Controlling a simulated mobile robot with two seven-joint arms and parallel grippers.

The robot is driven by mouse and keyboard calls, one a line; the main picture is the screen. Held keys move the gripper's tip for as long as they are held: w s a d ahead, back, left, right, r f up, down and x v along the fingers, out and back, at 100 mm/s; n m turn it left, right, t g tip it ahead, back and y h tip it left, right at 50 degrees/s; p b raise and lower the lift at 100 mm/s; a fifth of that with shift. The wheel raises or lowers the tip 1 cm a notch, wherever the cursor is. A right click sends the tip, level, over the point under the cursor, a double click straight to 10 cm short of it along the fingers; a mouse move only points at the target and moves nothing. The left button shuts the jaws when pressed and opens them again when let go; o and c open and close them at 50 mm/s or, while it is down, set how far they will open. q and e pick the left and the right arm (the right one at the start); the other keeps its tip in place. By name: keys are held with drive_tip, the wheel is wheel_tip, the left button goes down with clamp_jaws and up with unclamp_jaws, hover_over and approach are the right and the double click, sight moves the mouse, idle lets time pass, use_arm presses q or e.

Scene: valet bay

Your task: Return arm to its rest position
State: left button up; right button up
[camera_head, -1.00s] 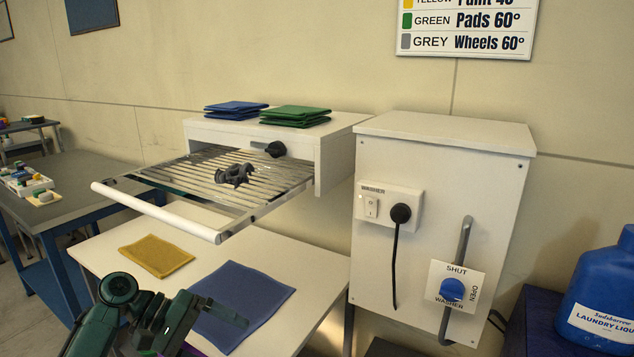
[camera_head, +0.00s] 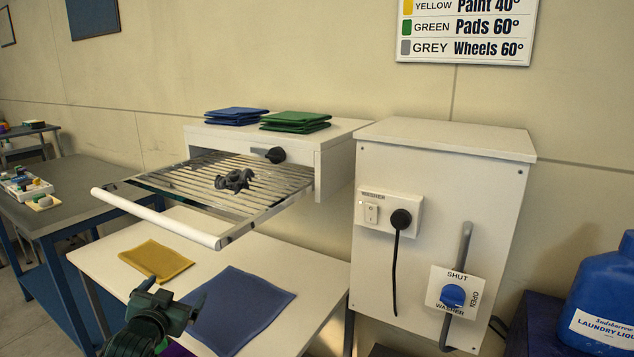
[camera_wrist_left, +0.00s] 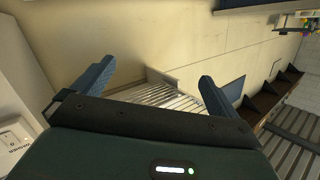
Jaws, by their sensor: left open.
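My left gripper (camera_head: 174,294) is at the bottom of the head view, in front of the white table (camera_head: 205,270) and at the near left corner of the blue cloth (camera_head: 238,308). Its two fingers are apart with nothing between them. In the left wrist view its blue-grey fingers (camera_wrist_left: 155,88) stand wide open, with the slatted rack beyond them. My right gripper is not in view.
A pulled-out slatted rack (camera_head: 190,182) with a white front bar overhangs the table and carries a dark grey crumpled item (camera_head: 234,180). A yellow cloth (camera_head: 156,261) lies on the table. The white washer cabinet (camera_head: 435,240) and blue laundry jug (camera_head: 605,290) stand right.

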use_arm(q)
drive_tip(key=s+d+f+g+h, duration=0.1)
drive_tip(key=s+d+f+g, duration=0.1)
drive_tip(key=s+d+f, duration=0.45)
drive_tip(key=s+d+f+g+h, duration=0.1)
drive_tip(key=s+d+f, duration=0.2)
drive_tip(key=s+f, duration=0.6)
drive_tip(key=s+d+f+g+h, duration=0.1)
drive_tip(key=s+d, duration=0.2)
drive_tip(key=s, duration=0.6)
drive_tip(key=s+d+f+g+h, duration=0.1)
drive_tip(key=s+d, duration=0.3)
drive_tip(key=s, duration=0.6)
drive_tip(key=shift+d+f, duration=0.1)
